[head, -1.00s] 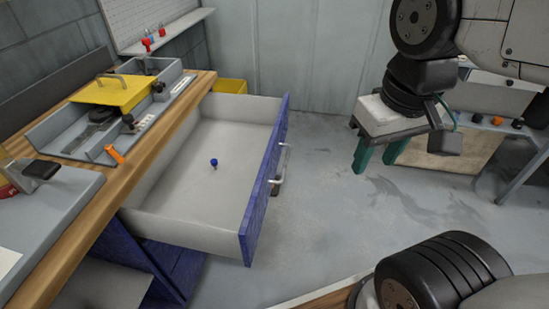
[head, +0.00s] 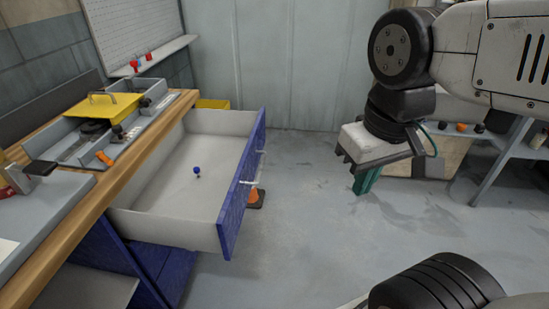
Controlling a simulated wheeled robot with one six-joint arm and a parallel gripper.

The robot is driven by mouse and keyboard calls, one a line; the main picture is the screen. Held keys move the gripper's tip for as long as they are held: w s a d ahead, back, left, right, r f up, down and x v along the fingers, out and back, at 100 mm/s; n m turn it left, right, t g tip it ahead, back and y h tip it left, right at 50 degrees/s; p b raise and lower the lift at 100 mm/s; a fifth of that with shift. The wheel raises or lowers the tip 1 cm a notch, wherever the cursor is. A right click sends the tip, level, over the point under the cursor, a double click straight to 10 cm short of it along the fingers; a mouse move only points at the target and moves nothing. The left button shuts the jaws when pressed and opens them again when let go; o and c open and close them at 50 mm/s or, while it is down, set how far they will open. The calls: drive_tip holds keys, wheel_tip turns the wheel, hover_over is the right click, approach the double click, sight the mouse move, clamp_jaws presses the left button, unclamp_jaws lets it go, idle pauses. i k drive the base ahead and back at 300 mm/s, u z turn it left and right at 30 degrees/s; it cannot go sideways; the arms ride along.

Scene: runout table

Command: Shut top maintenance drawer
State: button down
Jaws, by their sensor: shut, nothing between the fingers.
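The top maintenance drawer (head: 235,185) has a blue front and a pale grey inside. It stands pulled well out of the workbench at the left in the head view. A metal bar handle (head: 257,184) is on its outer face. A small blue-topped item (head: 197,170) is on the drawer floor. My gripper (head: 361,190) has a pale body and green fingers, which are together and empty. It hangs over open floor to the right of the drawer front, clearly apart from it.
The wooden-edged workbench (head: 110,186) carries a grey tray with a yellow lid (head: 103,108). A yellow bin (head: 212,104) is at the back. A shelf unit (head: 490,155) is at the right. The floor between is clear.

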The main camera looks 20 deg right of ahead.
sight(165, 202)
drive_tip(key=z, duration=0.4)
drive_tip(key=i, duration=0.9)
drive_tip(key=u, duration=0.1)
